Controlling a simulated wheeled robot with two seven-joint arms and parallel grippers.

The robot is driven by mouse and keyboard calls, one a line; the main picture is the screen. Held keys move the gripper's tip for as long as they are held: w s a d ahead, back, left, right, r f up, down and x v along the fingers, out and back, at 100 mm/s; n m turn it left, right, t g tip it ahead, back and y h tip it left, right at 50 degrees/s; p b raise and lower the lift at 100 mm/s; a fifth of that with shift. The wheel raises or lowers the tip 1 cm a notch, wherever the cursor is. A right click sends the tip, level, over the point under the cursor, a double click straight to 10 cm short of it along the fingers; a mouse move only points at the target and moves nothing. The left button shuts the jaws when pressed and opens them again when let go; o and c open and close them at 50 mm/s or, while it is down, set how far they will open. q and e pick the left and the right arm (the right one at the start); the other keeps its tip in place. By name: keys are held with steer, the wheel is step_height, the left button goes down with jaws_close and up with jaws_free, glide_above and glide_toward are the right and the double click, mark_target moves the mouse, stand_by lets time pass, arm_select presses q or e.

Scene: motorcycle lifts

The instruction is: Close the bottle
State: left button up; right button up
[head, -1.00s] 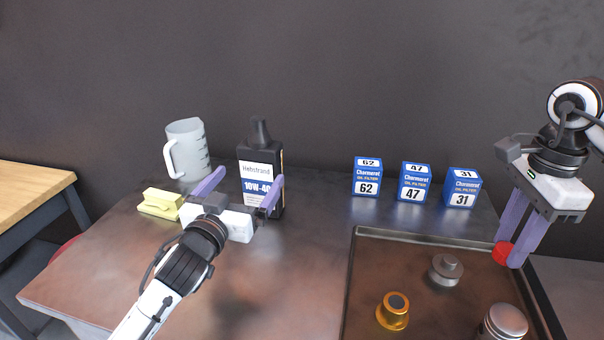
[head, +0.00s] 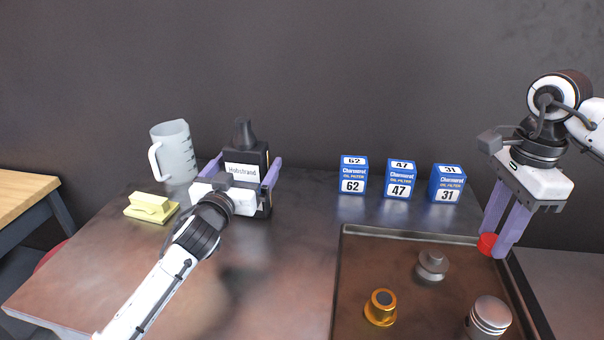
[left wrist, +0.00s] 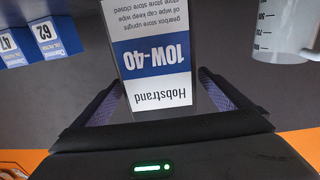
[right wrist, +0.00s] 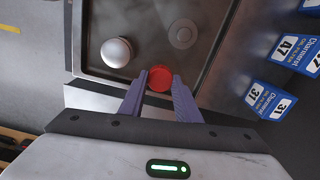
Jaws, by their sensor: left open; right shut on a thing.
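The black oil bottle (head: 243,160) with a white label stands upright at the back of the table, its dark spout pointing up. It also shows upside down in the left wrist view (left wrist: 158,60). My left gripper (head: 240,172) is open, with one finger on either side of the bottle; I cannot tell whether the fingers touch it. My right gripper (head: 491,247) is shut on a red cap (head: 487,243), held above the tray's right edge. The red cap also shows between the fingertips in the right wrist view (right wrist: 160,79).
A clear measuring jug (head: 174,152) and a yellow block-like object (head: 150,207) stand left of the bottle. Blue filter boxes (head: 397,180) stand to its right. A metal tray (head: 362,250) holds a gold part (head: 381,307), a grey part (head: 432,265) and a piston (head: 489,317).

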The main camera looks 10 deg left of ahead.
mark_target(240, 124)
arm_select(q)
steer(key=shift+w, duration=0.25)
steer(key=c, duration=1.8)
steer(key=shift+r+p, duration=0.45)
steer(key=shift+r, duration=4.85)
steer(key=shift+c, duration=0.5)
